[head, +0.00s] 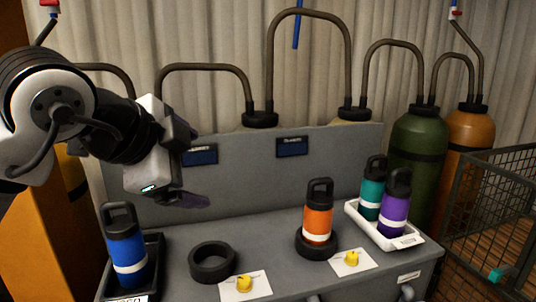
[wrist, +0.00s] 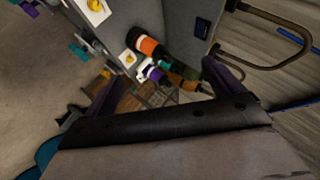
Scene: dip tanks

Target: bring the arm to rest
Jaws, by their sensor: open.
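My gripper (head: 188,200) is raised at the left in the head view, above the grey bench and apart from the bottles. In the wrist view my gripper (wrist: 165,85) shows two dark fingers spread wide with nothing held between them. A blue bottle (head: 126,250) stands upright at the bench's left end. An orange bottle (head: 317,215) stands upright in a black ring at the middle right; it also shows in the wrist view (wrist: 148,46). A second black ring (head: 212,263) is empty.
A white tray (head: 352,212) holds a teal bottle (head: 372,190) and a purple bottle (head: 394,207). Yellow knobs (head: 244,284) sit on white cards. A grey back panel (head: 240,170) rises behind the bench. Gas cylinders (head: 420,150) stand behind, and a wire cage (head: 490,215) is at the right.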

